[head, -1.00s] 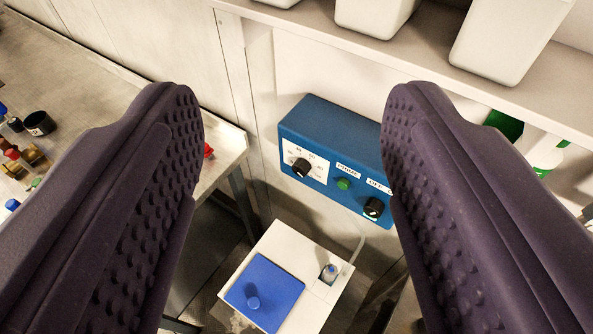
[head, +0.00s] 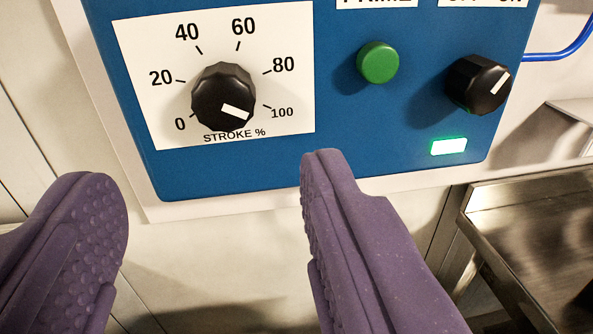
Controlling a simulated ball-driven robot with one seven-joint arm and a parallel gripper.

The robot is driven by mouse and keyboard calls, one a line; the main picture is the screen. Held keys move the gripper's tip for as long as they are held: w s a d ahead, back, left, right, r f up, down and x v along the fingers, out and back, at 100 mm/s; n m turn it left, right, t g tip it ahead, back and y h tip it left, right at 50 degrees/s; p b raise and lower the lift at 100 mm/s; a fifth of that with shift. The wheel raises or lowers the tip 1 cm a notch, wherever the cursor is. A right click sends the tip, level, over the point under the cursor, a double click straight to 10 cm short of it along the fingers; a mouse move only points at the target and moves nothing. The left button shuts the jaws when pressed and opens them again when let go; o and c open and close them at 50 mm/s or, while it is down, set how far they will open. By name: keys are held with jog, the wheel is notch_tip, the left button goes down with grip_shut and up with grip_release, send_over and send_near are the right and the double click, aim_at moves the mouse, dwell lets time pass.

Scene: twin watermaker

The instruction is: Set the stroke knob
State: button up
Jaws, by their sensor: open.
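The black stroke knob (head: 223,92) sits on a white dial plate (head: 150,60) marked 0 to 100, on the front of a blue control box (head: 345,120). Its white pointer mark faces lower right, around or slightly below the 100 mark. My gripper (head: 212,176) is open and empty. Its two purple fingers are spread wide below the knob in the picture, one to the left and one to the right of it. Neither finger covers the knob, and none appears to touch it.
Right of the dial are a green prime button (head: 378,62) and a black off/on knob (head: 478,84), its mark pointing upper right. A green lamp (head: 449,147) is lit below it. A blue cable (head: 566,52) leaves the box's right side. A metal table (head: 535,210) stands at lower right.

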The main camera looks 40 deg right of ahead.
aim_at(223, 108)
jog(key=b+x, duration=0.2)
jog(key=x, duration=0.4)
jog(key=shift+w+d+f, duration=0.15)
jog(key=shift+w+d, duration=0.35)
jog(key=shift+w, duration=0.15)
jog(key=c, duration=1)
jog(key=shift+r, duration=0.2)
jog(key=shift+c, duration=0.2)
jog(key=shift+n+p, duration=0.4)
jog(key=shift+p, duration=0.1)
jog(key=n+p, duration=0.3)
jog(key=shift+r+n+p, duration=0.15)
jog(key=shift+n+p, duration=0.15)
jog(key=shift+p, duration=0.05)
jog(key=n+p, duration=0.4)
jog(key=shift+n, duration=0.4)
